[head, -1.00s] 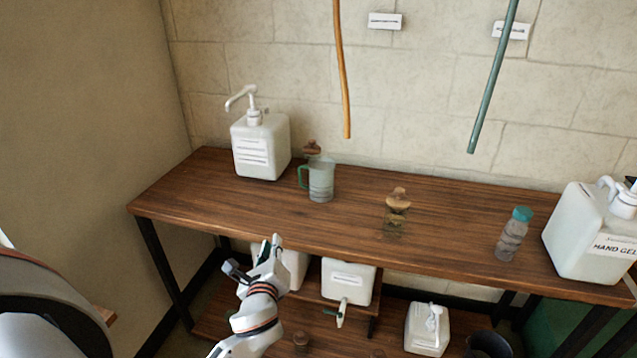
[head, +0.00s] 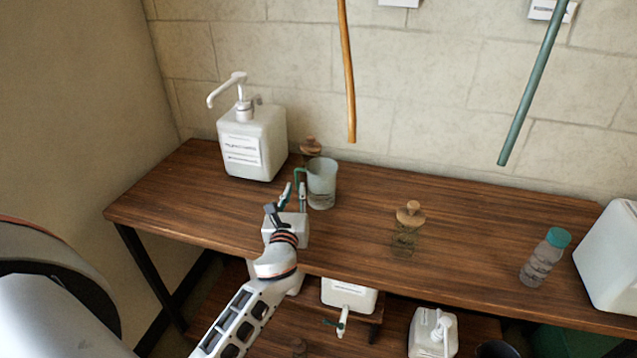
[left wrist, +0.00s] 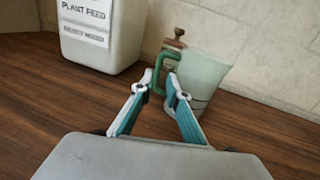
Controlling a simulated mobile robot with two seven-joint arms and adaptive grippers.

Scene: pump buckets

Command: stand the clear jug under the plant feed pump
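The clear jug (head: 323,182) stands upright on the wooden table, with its green handle on its left side. It also shows in the left wrist view (left wrist: 208,78), its handle lying close to and between my fingertips. The plant feed pump (head: 252,145) is a white square container to the left of the jug, its spout pointing left and forward. Its "PLANT FEED" label shows in the left wrist view (left wrist: 95,35). My left gripper (head: 292,190) is open just in front of the jug's handle; I cannot tell whether it touches. My right gripper is out of view.
A cork-topped glass jar (head: 407,238) and a teal-capped bottle (head: 543,258) stand right of the jug. A white container (head: 610,258) is at the right edge. A wooden-topped object (head: 310,148) is behind the jug. Orange and green hoses hang above. The table's front left is clear.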

